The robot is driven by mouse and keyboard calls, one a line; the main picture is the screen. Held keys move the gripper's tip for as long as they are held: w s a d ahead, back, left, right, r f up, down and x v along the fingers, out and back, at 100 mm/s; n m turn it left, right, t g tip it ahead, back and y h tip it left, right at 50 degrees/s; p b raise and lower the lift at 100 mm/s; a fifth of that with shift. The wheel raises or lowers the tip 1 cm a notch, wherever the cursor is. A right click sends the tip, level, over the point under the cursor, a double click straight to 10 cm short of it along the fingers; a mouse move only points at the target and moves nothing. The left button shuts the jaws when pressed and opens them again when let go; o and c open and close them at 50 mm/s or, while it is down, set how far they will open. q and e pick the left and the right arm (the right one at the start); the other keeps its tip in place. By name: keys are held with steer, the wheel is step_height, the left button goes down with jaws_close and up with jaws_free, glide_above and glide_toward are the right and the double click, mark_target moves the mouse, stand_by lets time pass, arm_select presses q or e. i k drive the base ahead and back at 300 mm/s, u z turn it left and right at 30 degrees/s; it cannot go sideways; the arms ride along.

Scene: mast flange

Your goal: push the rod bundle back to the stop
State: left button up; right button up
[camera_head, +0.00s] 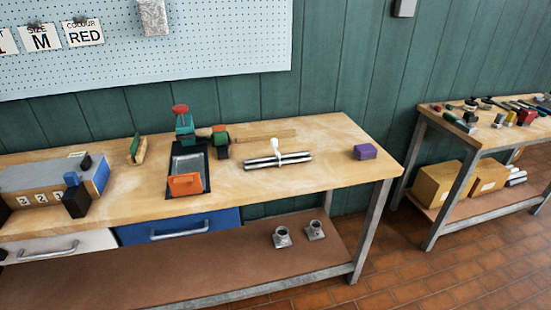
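The rod bundle (262,162) lies on the wooden workbench. It is several silvery rods side by side with a white tie or handle standing up at the middle. A light wooden strip (268,136) lies behind it, with a visible gap of bench top between them; I cannot tell whether this strip is the stop. Neither of my grippers shows in the head view.
A green device with a red knob (181,111) stands left of the rods, behind a black tray (204,181) with an orange block (185,184). A purple block (365,151) sits at right. A grey-topped box (40,182) is far left. Bench top (310,190) before the rods is clear.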

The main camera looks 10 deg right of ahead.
mark_target(279, 158)
steer(key=u, duration=0.65)
steer(key=i, duration=1.25)
steer(key=z, duration=0.6)
